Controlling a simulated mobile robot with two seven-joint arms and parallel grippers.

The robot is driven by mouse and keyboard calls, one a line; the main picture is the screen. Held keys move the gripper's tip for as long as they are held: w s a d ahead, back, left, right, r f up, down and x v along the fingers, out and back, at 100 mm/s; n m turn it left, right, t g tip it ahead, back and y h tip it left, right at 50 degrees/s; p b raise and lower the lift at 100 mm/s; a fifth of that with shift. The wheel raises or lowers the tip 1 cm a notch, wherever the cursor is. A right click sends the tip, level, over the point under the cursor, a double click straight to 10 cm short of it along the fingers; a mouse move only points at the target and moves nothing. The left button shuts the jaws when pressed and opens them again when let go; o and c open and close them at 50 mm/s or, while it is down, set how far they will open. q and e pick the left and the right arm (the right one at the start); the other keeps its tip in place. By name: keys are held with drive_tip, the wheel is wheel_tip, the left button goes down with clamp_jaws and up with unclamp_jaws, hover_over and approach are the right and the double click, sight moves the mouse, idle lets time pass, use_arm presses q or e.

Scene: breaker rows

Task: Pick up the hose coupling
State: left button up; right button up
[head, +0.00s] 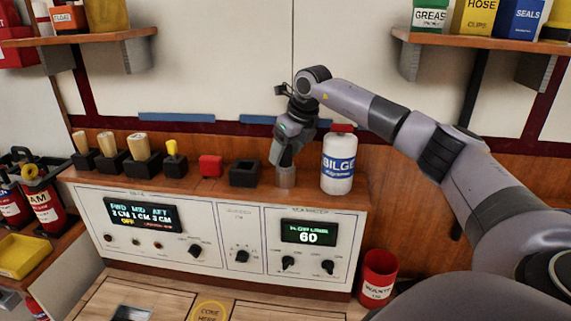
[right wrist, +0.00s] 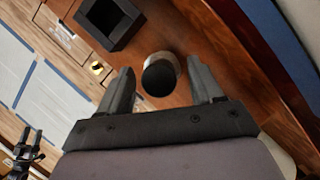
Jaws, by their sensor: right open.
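The hose coupling (head: 285,178) is a short, pale grey cylinder standing upright on the wooden top of the console. In the right wrist view it shows from above as a pale ring with a dark round top (right wrist: 160,76). My right gripper (head: 283,158) points down right over it. In the right wrist view its fingers are apart, one on each side of the coupling, with gaps showing. It holds nothing. A small dark two-pronged shape, apparently my left gripper (right wrist: 28,143), shows at the lower left of the right wrist view; its opening is unclear.
A white bilge bottle (head: 338,165) with a red cap stands close right of the coupling. An open black square holder (head: 244,173) is close left, then a red block (head: 210,166) and several handled items in black holders. A red waste bin (head: 378,277) stands below right.

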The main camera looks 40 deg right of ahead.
drive_tip(key=shift+w+f, duration=0.15)
drive_tip(key=shift+f, duration=0.35)
use_arm(q)
drive_tip(key=shift+f, duration=0.15)
use_arm(e)
drive_tip(key=shift+c, duration=0.3)
drive_tip(key=shift+r, duration=0.1)
clamp_jaws()
drive_tip(key=shift+r, duration=0.1)
use_arm(q)
wheel_tip(320, 180, up, 10)
drive_tip(key=p, duration=1)
drive_tip(key=shift+s+a+f+p, duration=0.2)
drive_tip(key=shift+s+p, duration=0.05)
drive_tip(key=shift+p, duration=0.05)
use_arm(e)
wheel_tip(320, 180, up, 26)
